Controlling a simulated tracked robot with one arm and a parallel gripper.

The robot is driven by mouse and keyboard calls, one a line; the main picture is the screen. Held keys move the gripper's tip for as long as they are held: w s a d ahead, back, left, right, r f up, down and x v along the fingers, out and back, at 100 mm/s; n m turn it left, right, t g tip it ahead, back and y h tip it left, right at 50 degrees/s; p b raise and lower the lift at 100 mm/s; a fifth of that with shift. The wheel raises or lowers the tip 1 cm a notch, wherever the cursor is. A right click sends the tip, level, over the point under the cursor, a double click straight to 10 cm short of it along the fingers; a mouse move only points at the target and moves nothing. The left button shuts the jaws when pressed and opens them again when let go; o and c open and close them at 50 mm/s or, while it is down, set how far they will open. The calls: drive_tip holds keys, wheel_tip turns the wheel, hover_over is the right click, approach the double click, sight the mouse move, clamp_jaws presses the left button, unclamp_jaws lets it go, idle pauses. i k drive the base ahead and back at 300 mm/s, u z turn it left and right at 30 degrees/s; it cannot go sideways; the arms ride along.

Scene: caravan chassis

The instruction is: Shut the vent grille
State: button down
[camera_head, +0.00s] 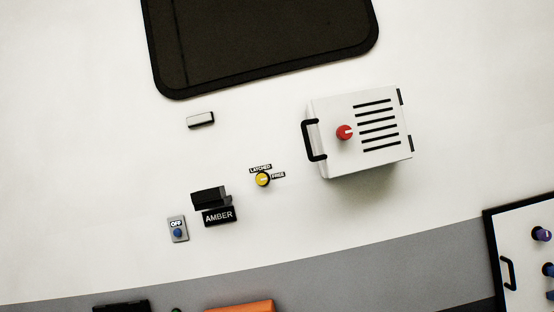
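The vent grille (380,125) is most likely the white box-like panel with several dark slots, right of centre on the white wall. It has a red knob (344,132), a black handle (312,140) on its left side and dark hinges on its right edge. A shadow lies below it. I cannot tell for sure whether its left side stands away from the wall. A yellow knob (262,180) sits to its lower left, with labels reading LATCHED and FREE. Its pointer is too small to read surely. My gripper is not in view.
A dark window (265,40) is above. A small pale block (200,119), a black AMBER label (219,216) and a switch marked OFF (178,229) are at left. A black-framed panel (508,235) is at lower right. An orange object (241,307) shows at the bottom edge.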

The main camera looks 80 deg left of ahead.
sight(380, 136)
drive_tip(key=k, duration=0.65)
drive_tip(key=u, duration=0.45)
drive_tip(key=i, duration=1.45)
drive_tip(key=u, duration=0.35)
